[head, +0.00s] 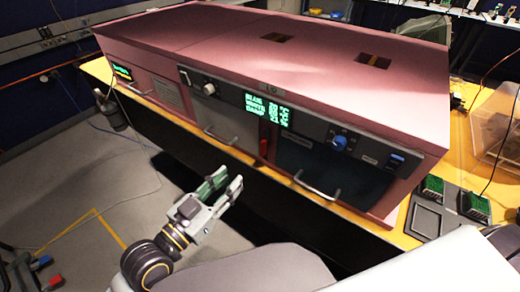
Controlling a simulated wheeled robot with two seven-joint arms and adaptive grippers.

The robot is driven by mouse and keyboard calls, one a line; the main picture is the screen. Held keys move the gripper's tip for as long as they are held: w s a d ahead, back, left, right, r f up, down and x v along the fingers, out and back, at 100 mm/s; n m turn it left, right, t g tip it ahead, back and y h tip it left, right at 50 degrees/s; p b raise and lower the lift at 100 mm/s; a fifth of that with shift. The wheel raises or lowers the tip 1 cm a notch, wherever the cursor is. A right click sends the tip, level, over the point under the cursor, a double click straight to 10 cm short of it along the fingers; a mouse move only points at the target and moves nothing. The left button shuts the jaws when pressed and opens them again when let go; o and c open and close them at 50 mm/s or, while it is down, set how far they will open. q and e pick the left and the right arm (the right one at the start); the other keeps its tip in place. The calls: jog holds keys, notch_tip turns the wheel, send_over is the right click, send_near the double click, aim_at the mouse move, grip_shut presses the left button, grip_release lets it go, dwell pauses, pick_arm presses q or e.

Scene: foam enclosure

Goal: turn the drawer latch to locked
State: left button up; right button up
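A pink foam enclosure (240,50) with a dark grey front panel stands on a yellow-topped table. Its front carries a small red upright part (264,148), a blue round knob (339,143) and a pale round knob (209,89). I cannot tell for sure which of these is the drawer latch, nor its setting. Grey bar handles (316,188) sit along the lower front. My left gripper (228,184) is in front of and below the panel, apart from it. Its two fingers are spread with nothing between them. My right gripper does not show.
A lit green display (267,109) is on the panel. A clear bin (496,135) and dark devices with green screens (474,205) are at the right. The table's yellow front edge (340,210) runs below the handles. Open floor lies at the left.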

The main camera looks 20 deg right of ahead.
pick_arm(q)
send_near(261, 149)
jog(key=shift+d, duration=0.6)
jog(key=shift+w+p+x, duration=0.25)
jog(key=shift+p+x, duration=0.25)
jog(key=shift+x, duration=1.3)
jog(key=shift+w+d, duration=0.85)
jog(key=shift+d, duration=0.1)
jog(key=shift+x, duration=0.9)
jog(key=shift+w+d, duration=0.1)
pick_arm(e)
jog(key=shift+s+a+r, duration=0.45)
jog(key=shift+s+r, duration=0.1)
pick_arm(q)
jog(key=shift+c, duration=0.5)
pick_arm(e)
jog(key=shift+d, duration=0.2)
pick_arm(q)
grip_shut()
